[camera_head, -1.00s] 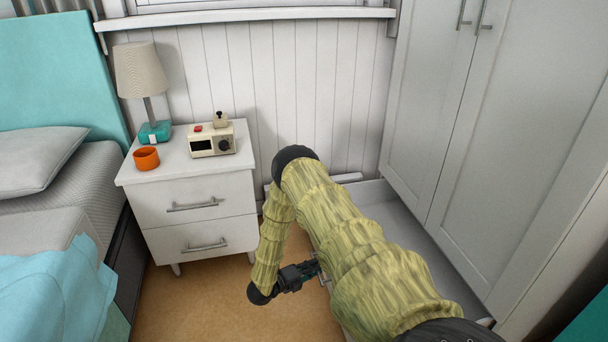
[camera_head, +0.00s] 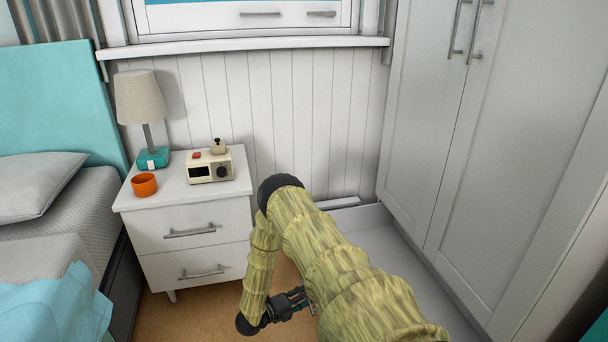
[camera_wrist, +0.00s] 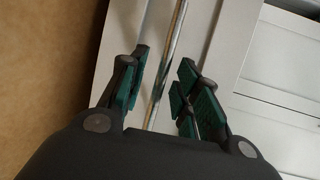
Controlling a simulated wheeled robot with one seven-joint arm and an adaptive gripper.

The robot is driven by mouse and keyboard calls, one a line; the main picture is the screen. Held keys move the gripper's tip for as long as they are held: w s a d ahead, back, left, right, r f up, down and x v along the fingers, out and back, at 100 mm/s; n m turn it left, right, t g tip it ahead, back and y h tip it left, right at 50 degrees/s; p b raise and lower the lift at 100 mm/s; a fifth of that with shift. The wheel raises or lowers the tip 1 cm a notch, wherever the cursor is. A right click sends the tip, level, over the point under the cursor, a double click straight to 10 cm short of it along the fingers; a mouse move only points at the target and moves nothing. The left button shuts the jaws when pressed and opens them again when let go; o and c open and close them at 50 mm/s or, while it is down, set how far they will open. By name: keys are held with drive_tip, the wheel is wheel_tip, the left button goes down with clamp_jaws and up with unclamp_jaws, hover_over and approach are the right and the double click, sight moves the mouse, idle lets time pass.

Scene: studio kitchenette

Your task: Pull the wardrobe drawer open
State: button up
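The wardrobe (camera_head: 500,130) stands at the right with both tall doors shut. Its low drawer (camera_head: 425,262) is out from under the doors, and its pale, empty-looking inside shows; my arm covers much of it. My gripper (camera_head: 304,298) is low at the drawer's front, on the side away from the doors. In the wrist view, the drawer's metal bar handle (camera_wrist: 161,80) runs between the two green-padded fingers of my gripper (camera_wrist: 165,60). The fingers stand apart on both sides of the bar, with gaps showing. The white drawer front (camera_wrist: 205,22) lies behind it.
A white nightstand (camera_head: 190,221) with a lamp (camera_head: 140,105), an orange cup (camera_head: 144,184) and a cream device (camera_head: 209,167) stands left of my arm. The bed (camera_head: 55,210) is at far left. Tan floor (camera_head: 190,318) is clear between nightstand and drawer.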

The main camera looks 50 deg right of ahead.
drive_tip(key=v, duration=1.2)
drive_tip(key=shift+a, duration=0.1)
idle(0.4)
